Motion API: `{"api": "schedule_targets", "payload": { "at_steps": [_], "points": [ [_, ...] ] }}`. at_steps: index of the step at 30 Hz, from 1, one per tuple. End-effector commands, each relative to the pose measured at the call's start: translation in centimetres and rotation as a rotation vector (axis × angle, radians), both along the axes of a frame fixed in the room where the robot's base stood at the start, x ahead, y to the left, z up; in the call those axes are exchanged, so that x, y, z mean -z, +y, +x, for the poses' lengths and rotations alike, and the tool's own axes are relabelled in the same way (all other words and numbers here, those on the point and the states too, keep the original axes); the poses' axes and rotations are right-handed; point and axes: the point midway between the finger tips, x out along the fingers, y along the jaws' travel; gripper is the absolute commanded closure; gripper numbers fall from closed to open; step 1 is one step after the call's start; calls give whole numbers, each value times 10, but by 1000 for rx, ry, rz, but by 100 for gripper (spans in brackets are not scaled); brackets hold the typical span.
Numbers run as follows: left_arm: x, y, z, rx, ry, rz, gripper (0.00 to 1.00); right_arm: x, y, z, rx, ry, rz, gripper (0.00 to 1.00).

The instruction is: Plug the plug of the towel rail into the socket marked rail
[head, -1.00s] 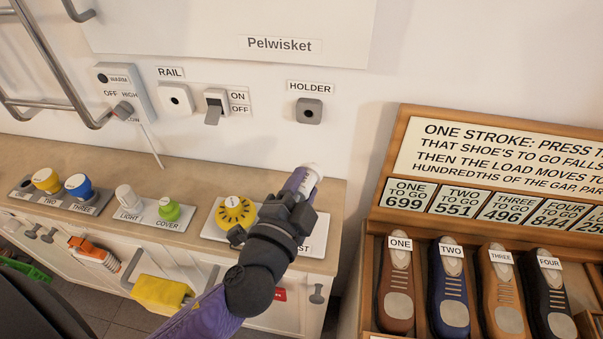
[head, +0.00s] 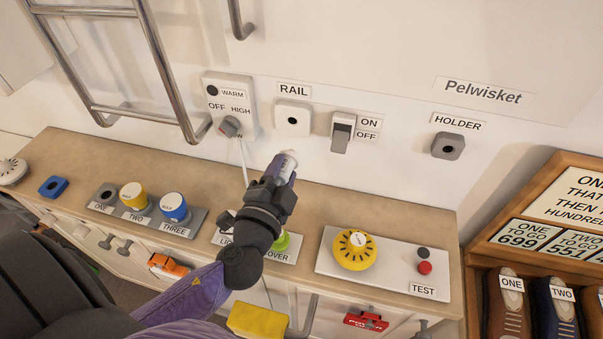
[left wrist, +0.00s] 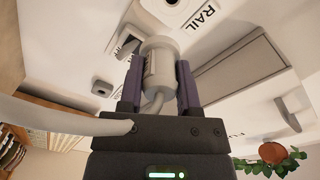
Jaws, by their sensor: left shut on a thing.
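My left gripper (head: 280,182) is shut on a white plug (head: 288,158), which points up toward the wall. The left wrist view shows the plug (left wrist: 158,62) between the two fingers (left wrist: 157,85), with its cord at the base. The white rail socket (head: 293,119), with one dark hole, is on the wall under the RAIL label. The plug is below it, apart from it. The socket also shows at the top of the left wrist view (left wrist: 172,4). The towel rail (head: 160,60) hangs at upper left, with its control box (head: 230,105) beside the socket. My right gripper is not in view.
An ON/OFF switch (head: 341,132) and the grey holder socket (head: 447,146) are right of the rail socket. A white cord (head: 243,160) hangs from the control box. The counter (head: 100,155) carries coloured knobs and a yellow dial (head: 355,250). A shoe rack stands at right.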

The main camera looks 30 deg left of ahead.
Motion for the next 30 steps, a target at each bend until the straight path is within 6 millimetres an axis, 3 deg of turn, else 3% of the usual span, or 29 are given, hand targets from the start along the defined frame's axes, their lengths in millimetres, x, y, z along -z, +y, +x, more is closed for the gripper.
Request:
{"api": "schedule_targets", "payload": {
  "at_steps": [5, 16, 30],
  "points": [
    [0, 22, 3, -47, -7, 0, 100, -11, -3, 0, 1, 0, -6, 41],
    [4, 24, 4, -50, -12, -8, 100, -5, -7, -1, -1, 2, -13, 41],
    [3, 36, 54, -50, -12, -7, 100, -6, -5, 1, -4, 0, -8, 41]
  ]
}}
